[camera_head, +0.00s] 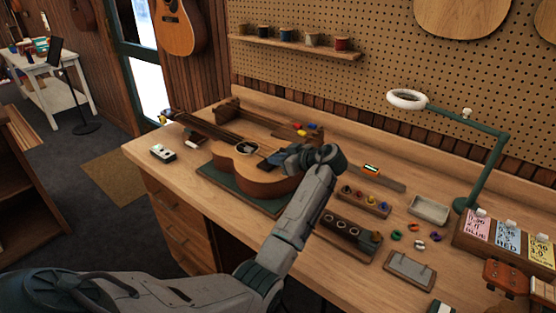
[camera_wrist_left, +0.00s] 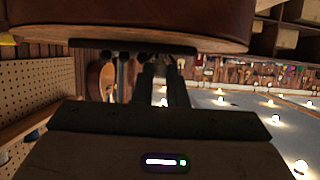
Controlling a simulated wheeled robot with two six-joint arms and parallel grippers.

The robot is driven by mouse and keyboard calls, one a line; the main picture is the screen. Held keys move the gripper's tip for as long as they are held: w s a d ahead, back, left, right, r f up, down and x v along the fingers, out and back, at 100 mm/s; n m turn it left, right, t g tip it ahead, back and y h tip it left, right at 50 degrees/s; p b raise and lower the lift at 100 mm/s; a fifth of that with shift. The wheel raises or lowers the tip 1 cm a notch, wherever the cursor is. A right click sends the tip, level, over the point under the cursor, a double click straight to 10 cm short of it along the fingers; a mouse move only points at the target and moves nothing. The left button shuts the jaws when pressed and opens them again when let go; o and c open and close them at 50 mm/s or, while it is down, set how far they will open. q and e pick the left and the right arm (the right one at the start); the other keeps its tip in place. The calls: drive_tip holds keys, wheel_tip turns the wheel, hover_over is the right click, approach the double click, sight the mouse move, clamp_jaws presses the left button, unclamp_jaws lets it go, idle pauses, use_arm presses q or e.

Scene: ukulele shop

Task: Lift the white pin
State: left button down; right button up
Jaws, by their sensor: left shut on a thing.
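A brown ukulele (camera_head: 245,170) lies face up on a dark green mat (camera_head: 213,174) on the bench. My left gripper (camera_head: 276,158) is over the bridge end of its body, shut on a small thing. In the left wrist view the two dark fingers (camera_wrist_left: 163,75) are close together near the dark bridge strip (camera_wrist_left: 130,46), below the brown body (camera_wrist_left: 130,18). The white pin does not show clearly in either view; the fingers and hand hide what is between them. My right gripper is not in view.
A wooden block of coloured pegs (camera_head: 360,201), a dark holed block (camera_head: 348,236), a pale tray (camera_head: 429,210) and a green ring lamp (camera_head: 487,168) stand to the right. A small white device (camera_head: 163,153) lies at the left. The bench front right of the mat is partly clear.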

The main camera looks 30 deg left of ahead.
use_arm(q)
drive_tip(key=shift+r+b, duration=0.3)
drive_tip(key=shift+r, duration=0.65)
drive_tip(key=c, duration=1.5)
unclamp_jaws()
drive_tip(key=shift+o, duration=0.2)
drive_tip(key=shift+d, duration=0.15)
drive_tip(key=shift+d, duration=0.3)
drive_tip(key=b+v, duration=0.3)
drive_tip(key=v, duration=0.7)
drive_tip(key=shift+r+b, duration=0.15)
drive_tip(key=shift+b, duration=0.15)
